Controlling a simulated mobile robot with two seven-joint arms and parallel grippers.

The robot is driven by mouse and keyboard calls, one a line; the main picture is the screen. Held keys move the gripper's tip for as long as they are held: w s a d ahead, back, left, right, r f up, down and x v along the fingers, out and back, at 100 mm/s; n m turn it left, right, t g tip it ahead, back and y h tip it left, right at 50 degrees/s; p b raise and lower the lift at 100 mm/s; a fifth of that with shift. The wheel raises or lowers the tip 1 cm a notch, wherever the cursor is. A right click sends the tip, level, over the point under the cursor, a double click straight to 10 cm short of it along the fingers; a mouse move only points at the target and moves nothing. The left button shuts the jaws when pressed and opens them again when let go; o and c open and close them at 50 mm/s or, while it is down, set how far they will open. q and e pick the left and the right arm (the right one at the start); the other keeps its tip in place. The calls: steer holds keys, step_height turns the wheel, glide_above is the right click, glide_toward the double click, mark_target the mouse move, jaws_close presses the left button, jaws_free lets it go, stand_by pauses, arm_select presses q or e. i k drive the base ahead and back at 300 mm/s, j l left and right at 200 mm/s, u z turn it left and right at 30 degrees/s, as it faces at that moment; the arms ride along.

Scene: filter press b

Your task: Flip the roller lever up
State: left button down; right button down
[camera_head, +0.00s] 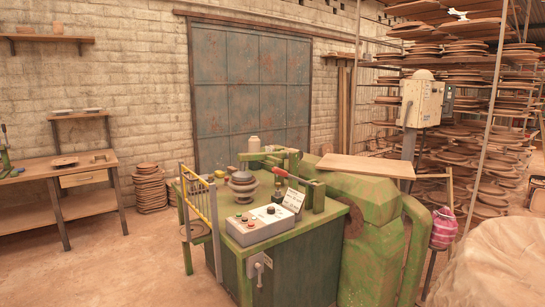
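A green machine (375,240) stands at the middle right, with a green-topped cabinet (312,228) at its left. A lever with a red grip (281,172) reaches over the cabinet top, lying low and slightly tilted. I cannot tell for certain which is the roller lever. A roller-like grey and brown form (243,186) sits on the top, left of the levers. Neither of my grippers is in view.
A grey control box (263,224) with buttons and a white sign (293,200) stand at the cabinet's front edge. A yellow guard rail (200,200) rises at its left. A board (366,166) lies on the machine. The floor at left front is clear.

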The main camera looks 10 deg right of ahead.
mark_target(278, 171)
steer(key=i+l+u, duration=0.1)
steer(key=i, duration=0.4)
steer(key=i+l, duration=0.25)
steer(key=i, duration=0.25)
steer(key=i+l+u, duration=0.15)
steer(key=i, duration=0.4)
steer(key=i+l+u, duration=0.1)
steer(key=i+l, duration=0.2)
steer(key=i, duration=0.15)
